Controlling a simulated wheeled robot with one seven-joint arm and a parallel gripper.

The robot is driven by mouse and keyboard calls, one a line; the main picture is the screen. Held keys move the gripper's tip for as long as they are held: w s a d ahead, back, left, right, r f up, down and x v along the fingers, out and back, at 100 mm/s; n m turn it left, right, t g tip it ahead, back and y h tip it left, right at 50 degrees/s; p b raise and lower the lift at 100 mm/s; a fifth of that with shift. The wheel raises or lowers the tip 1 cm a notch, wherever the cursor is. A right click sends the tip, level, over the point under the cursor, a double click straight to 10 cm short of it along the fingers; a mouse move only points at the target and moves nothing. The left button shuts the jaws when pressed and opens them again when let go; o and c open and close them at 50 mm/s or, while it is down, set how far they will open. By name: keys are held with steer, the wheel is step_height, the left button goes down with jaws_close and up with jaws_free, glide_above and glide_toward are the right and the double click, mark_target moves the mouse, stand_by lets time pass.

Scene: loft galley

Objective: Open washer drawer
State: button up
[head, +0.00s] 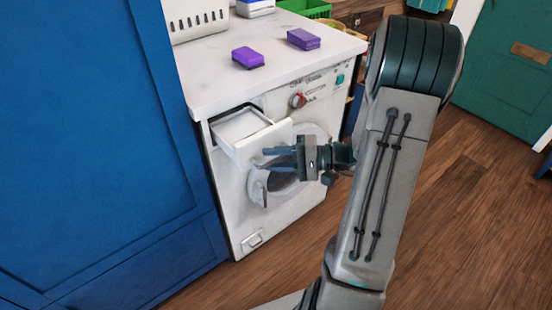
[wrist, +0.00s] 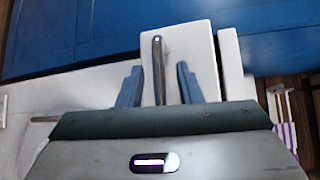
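The white washer (head: 232,195) stands under a pale worktop. Its detergent drawer (head: 262,142), at the upper left of the washer, is pulled out, and its open tray shows behind the front panel. My gripper (head: 268,160) is in front of the washer, its two blue-grey fingers apart and pointing left by the drawer front. In the wrist view, the fingers (wrist: 159,85) lie either side of a thin dark bar (wrist: 158,65) on a white panel, which looks like the drawer's handle. Gaps show on both sides of the bar. I cannot tell how deep the fingers reach.
A tall blue cabinet (head: 90,140) stands close on the left. The worktop (head: 205,75) bears two purple blocks (head: 248,57) (head: 304,39) and a white basket (head: 195,18). The round washer door (head: 258,188) is behind and below my gripper. Wooden floor (head: 480,220) is clear at the right.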

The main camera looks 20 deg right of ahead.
steer(key=v, duration=1.3)
steer(key=shift+s+d+p, duration=0.25)
steer(key=shift+d+p, duration=0.05)
steer(key=shift+r, duration=0.2)
steer(key=s+a+r+n+g+h+p, duration=0.25)
steer(key=a+r+g+p, duration=0.2)
steer(key=a, duration=0.25)
steer(key=s+a+r+n+g+h+p, duration=0.1)
steer(key=s+a+r+g+h+p, duration=0.25)
steer(key=a+r, duration=0.2)
steer(key=s+a+r+n+t+h+p, duration=0.2)
steer(key=a+r+n+t+h+p, duration=0.1)
steer(key=r+h+p, duration=0.4)
step_height(320, 180, up, 3)
steer(key=shift+a+f+t+h, duration=0.1)
steer(key=shift+a+t+h, duration=0.25)
steer(key=shift+h, duration=0.55)
steer(key=shift+s+d, duration=0.1)
steer(key=shift+s, duration=0.05)
